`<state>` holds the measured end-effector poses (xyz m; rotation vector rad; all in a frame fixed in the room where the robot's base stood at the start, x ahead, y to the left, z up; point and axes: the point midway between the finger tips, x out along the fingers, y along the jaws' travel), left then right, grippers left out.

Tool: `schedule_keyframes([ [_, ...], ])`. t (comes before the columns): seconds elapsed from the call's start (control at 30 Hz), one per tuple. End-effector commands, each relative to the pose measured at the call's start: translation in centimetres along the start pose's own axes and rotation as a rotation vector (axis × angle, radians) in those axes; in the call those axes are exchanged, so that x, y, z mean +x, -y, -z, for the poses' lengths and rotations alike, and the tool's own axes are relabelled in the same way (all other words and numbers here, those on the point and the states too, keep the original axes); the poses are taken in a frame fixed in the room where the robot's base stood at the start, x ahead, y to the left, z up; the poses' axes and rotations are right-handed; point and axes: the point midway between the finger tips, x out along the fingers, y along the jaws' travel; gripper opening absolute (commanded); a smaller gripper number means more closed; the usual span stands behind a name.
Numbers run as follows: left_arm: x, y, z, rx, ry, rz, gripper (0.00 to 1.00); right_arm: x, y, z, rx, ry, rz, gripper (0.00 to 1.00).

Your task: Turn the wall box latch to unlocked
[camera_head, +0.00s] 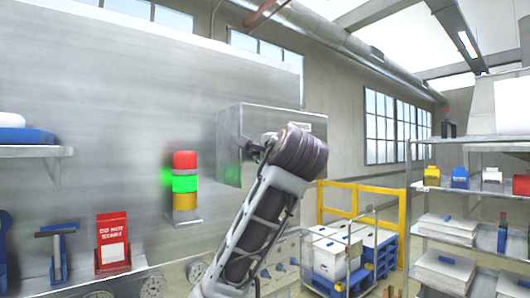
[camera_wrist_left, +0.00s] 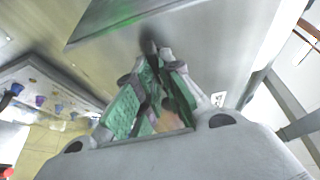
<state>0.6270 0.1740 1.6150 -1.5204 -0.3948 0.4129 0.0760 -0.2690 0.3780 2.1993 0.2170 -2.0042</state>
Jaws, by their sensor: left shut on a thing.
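The grey metal wall box (camera_head: 228,130) is mounted on the metal wall in the middle of the head view. Its flat face (camera_wrist_left: 215,35) fills the upper part of the left wrist view. My left gripper (camera_head: 256,150) is at the box front, partly hidden by my own wrist. In the wrist view its green-padded fingers (camera_wrist_left: 153,62) are closed together on the small dark latch (camera_wrist_left: 150,46) at the box face. The fingers cover most of the latch, so I cannot tell its turn angle. My right gripper is not in view.
A red, green and yellow signal light (camera_head: 185,183) stands left of the box, its green part lit. A red sign holder (camera_head: 112,243) is at lower left. Yellow rails (camera_head: 345,190), a blue-and-white crate (camera_head: 330,258) and stocked shelves (camera_head: 470,190) are at right.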

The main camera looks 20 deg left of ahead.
Motion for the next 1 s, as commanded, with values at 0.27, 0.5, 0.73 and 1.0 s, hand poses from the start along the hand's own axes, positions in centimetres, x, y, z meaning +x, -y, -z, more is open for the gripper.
schedule_keyframes([
  [0.27,0.1,0.7,-0.4,-0.004,0.005,0.015,0.1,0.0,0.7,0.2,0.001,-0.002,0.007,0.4],
  [0.5,0.1,0.4,-0.3,-0.002,0.005,0.008,0.3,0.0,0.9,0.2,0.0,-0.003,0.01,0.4],
  [0.73,0.1,0.2,-0.2,-0.002,0.004,0.006,0.3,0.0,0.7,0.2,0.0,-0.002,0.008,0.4],
  [1.0,-0.4,0.1,-0.1,-0.001,0.001,0.005,0.3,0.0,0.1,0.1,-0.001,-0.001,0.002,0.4],
])
